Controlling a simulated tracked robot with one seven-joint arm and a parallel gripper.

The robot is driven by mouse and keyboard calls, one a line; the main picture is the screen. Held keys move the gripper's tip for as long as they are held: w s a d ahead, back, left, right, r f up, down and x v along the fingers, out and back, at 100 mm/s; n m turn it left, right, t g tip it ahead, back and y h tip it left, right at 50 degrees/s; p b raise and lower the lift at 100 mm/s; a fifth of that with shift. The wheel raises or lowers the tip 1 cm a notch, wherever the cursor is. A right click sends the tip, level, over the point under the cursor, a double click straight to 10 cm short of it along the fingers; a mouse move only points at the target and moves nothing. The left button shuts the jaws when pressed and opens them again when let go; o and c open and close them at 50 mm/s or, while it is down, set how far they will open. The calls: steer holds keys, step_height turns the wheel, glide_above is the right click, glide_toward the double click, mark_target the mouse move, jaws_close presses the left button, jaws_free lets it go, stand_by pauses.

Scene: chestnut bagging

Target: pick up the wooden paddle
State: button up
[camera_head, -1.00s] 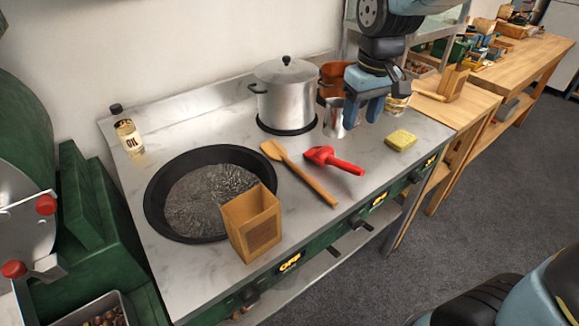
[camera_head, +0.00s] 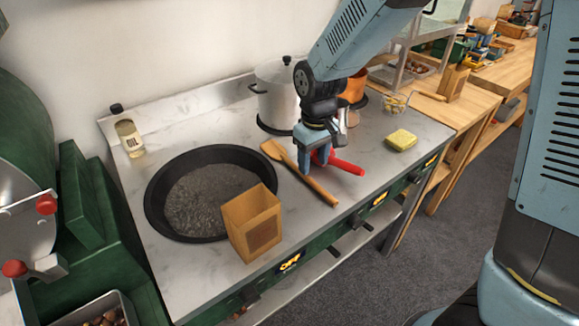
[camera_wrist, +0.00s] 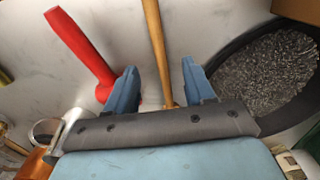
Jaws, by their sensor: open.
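The wooden paddle (camera_head: 317,190) lies on the marble counter, its broad end toward the pot and its handle toward the front edge. My gripper (camera_head: 317,170) is open and points down above the paddle, hiding part of it in the head view. In the wrist view the paddle handle (camera_wrist: 153,40) runs between the two open fingers (camera_wrist: 158,82). The paddle's broad end is mostly hidden behind the gripper body there. I cannot tell the exact height of the fingers above it.
A black pan (camera_head: 160,218) and a brown paper bag (camera_head: 250,225) stand to the left. A steel pot (camera_head: 273,95) stands behind. A yellow sponge (camera_head: 401,140) lies to the right.

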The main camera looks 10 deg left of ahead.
mark_target(312, 180)
steer(key=shift+f, duration=3.05)
jaws_close()
